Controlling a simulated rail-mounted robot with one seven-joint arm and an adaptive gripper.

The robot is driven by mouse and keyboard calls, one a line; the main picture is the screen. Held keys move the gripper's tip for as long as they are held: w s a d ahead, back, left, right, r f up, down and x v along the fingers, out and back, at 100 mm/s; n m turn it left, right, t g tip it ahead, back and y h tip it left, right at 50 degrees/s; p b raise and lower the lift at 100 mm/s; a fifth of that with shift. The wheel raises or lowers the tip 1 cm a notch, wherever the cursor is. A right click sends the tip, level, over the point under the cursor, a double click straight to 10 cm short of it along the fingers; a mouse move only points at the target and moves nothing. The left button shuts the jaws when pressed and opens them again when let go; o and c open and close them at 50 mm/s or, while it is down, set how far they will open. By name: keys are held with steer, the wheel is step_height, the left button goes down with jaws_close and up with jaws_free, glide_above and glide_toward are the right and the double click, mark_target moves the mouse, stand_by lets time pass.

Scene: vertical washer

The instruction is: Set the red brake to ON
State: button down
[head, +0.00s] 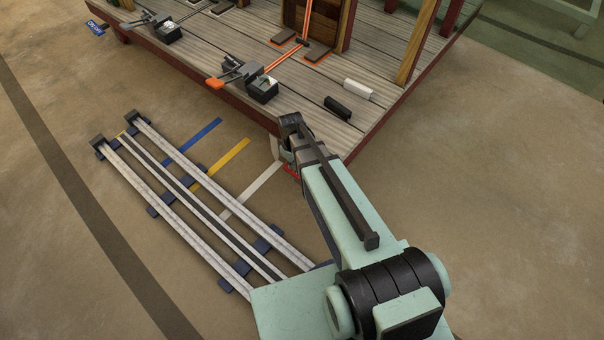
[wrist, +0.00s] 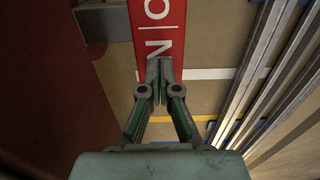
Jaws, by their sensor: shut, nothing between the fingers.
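The red brake (wrist: 160,30) is a flat red bar with white lettering, partly cut off at the top of the wrist view. A letter N, a dividing line and a rounded letter show. In the head view only a small red part (head: 291,173) shows beside my arm; the rest is hidden. My gripper (wrist: 160,68) is shut and empty, with its fingertips over the lettered face near the bar's lower end. I cannot tell whether they touch it. In the head view my gripper is mostly hidden behind my arm at the deck's corner.
A grey bracket (wrist: 105,22) meets the bar at left in the wrist view. The wooden deck (head: 300,85) carries an orange-handled device (head: 215,83), a black block (head: 338,108) and a white block (head: 358,89). Blue, yellow and white stripes mark the floor beside rails.

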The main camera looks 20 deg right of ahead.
steer(key=shift+f, duration=0.1)
steer(key=shift+r+p, duration=2.9)
steer(key=shift+r, duration=0.65)
steer(key=shift+s+m, duration=0.25)
steer(key=shift+m, duration=0.05)
steer(key=s+d+r+m+g+h, duration=0.1)
steer(key=s+d+r+m+g, duration=0.1)
steer(key=s, duration=0.5)
steer(key=s+d+r+m+g+h, duration=0.2)
steer(key=s+d+r+m+g, duration=0.1)
steer(key=s, duration=0.5)
steer(key=s+d+r+m+g+h, duration=0.1)
steer(key=s+d+r+m+g, duration=0.1)
steer(key=s+d+r+m, duration=0.2)
steer(key=s+d+r, duration=0.1)
steer(key=s+d, duration=0.2)
steer(key=s, duration=0.1)
steer(key=shift+s+d+r+g, duration=0.15)
steer(key=shift+d+r+g, duration=0.15)
steer(key=shift+r+g, duration=0.1)
